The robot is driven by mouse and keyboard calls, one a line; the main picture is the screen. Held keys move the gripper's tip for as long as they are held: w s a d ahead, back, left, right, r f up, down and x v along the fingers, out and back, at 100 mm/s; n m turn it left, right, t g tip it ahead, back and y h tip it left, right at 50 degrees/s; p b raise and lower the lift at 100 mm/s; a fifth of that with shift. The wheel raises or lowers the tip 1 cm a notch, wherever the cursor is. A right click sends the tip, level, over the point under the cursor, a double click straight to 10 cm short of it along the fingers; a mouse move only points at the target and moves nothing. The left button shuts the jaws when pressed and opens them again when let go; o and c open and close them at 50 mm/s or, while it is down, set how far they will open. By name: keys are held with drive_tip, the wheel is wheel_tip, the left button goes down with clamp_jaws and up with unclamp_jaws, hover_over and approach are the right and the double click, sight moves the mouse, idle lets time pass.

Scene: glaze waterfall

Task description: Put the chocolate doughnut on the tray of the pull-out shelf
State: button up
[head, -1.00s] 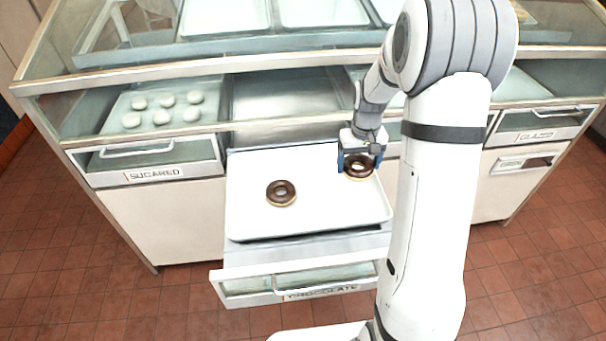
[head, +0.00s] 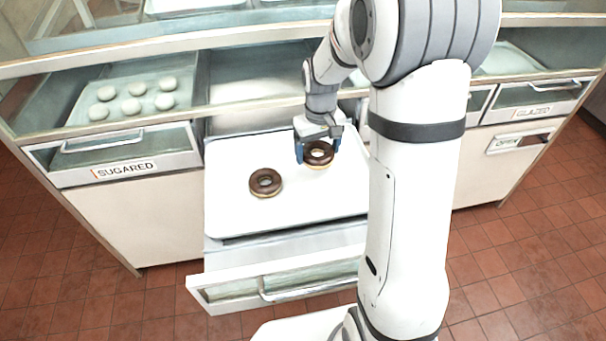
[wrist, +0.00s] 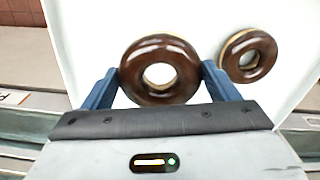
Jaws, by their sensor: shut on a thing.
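A chocolate doughnut (head: 318,155) with dark glaze is between the blue fingers of my gripper (head: 318,158), which is shut on it. The wrist view shows the same doughnut (wrist: 160,70) with a finger at each side. It is over the white tray (head: 290,205) of the pulled-out middle shelf; I cannot tell whether it touches the tray. A second chocolate doughnut (head: 266,183) lies flat on the tray, to the left of the held one and apart from it. In the wrist view the second doughnut (wrist: 248,55) shows at the upper right. My arm hides the tray's right edge.
The drawer front (head: 275,286) stands out below the tray. A shelf labelled GLAZED (head: 532,112) is at right. The front of the tray is clear.

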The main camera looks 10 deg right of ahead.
sight(317, 177)
drive_tip(key=shift+f, duration=3.4)
drive_tip(key=shift+f, duration=0.1)
drive_tip(key=shift+f, duration=0.15)
drive_tip(key=o, duration=0.9)
drive_tip(key=shift+r, duration=0.2)
wheel_tip(317, 177, up, 12)
drive_tip(key=s+r+m+t, duration=0.1)
drive_tip(key=s+r, duration=0.1)
drive_tip(key=s, duration=0.8)
drive_tip(key=s+a+r+m+t, duration=0.1)
drive_tip(key=s+r, duration=0.2)
drive_tip(key=s, duration=0.8)
drive_tip(key=shift+r, duration=0.25)
